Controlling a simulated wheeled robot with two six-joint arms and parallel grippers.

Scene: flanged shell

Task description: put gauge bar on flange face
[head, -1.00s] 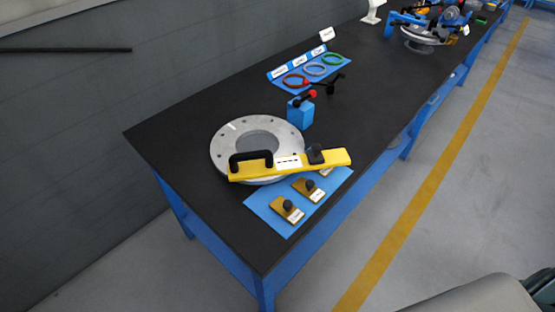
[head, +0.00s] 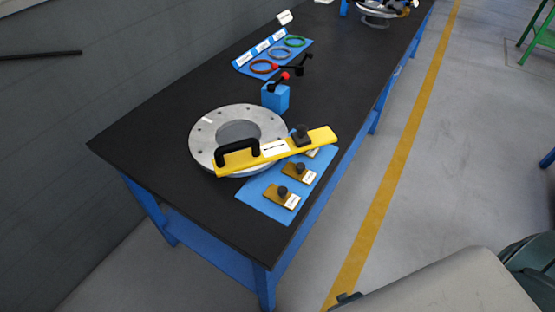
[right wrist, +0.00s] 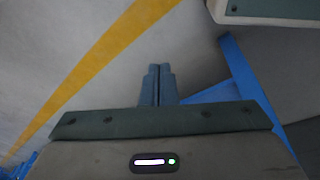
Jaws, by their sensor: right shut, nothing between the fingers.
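The yellow gauge bar (head: 228,163) with a black handle lies across the near edge of the grey flange face (head: 203,137) in the head view. Its right part reaches past the flange over the blue mat, with a black knob on it. The flange is a round metal ring with bolt holes and a wide central opening, lying flat on the bench. My right gripper (right wrist: 158,84) is shut and empty in the right wrist view, over the floor beside a blue bench leg. My left gripper is not in view.
A blue mat (head: 262,208) holds small brown blocks with black knobs (head: 283,196). A blue block (head: 276,97) with red-tipped levers stands behind the flange. Coloured rings (head: 279,53) lie farther back on the black bench (head: 160,120). The bench's left part is clear.

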